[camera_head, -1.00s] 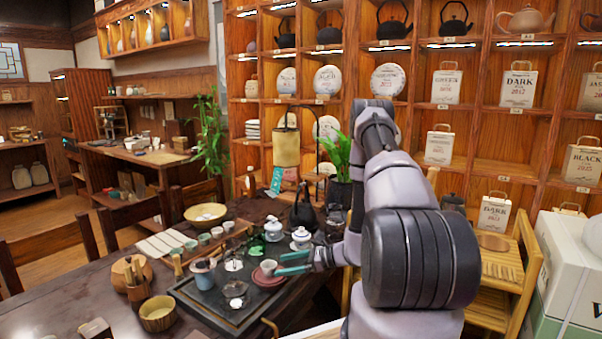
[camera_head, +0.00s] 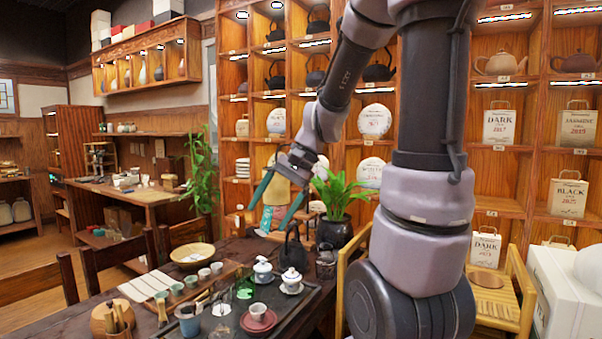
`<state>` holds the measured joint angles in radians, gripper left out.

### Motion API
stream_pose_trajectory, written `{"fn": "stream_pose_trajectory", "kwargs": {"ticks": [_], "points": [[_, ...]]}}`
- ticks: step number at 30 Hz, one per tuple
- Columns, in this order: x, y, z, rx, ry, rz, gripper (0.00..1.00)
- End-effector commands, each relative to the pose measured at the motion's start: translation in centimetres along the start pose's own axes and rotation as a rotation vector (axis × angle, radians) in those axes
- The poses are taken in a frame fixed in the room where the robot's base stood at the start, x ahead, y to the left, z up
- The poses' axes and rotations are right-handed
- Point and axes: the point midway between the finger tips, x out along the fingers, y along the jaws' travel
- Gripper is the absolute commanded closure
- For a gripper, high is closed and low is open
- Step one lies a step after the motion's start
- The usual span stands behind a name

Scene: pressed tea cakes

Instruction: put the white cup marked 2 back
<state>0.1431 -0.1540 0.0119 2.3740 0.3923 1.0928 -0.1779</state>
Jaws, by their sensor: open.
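My gripper (camera_head: 269,217) is raised over the far side of the tea table, its two teal fingers spread and pointing down with nothing between them. A small pale cup (camera_head: 258,311) stands on a reddish saucer (camera_head: 258,323) at the front of the dark tea tray (camera_head: 287,324), below and apart from my gripper. Several small cups (camera_head: 204,274) stand in a row on the left of the table. No number can be read on any cup, so I cannot tell which is marked 2.
Two white lidded bowls (camera_head: 291,281) and a dark kettle (camera_head: 293,251) stand near my gripper. A potted plant (camera_head: 338,196) is to its right. A wide yellow bowl (camera_head: 193,255) is at the left. Tall wooden shelves rise behind.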

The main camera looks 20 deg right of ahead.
Motion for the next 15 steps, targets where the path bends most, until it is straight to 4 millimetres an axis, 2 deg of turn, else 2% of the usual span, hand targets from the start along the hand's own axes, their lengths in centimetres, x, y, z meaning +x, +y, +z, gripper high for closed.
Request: {"fn": "stream_pose_trajectory", "kwargs": {"ticks": [1, 3, 9, 15], "points": [[-1.6, 0.0, 1.2, -0.063, 0.059, 0.010, 0.11], [-3.4, 0.4, 2.5, -0.142, 0.140, 0.029, 0.11], [-8.2, 1.7, 5.3, -0.331, 0.367, 0.061, 0.11], [-10.8, 2.6, 6.8, -0.429, 0.504, 0.067, 0.11]]}}
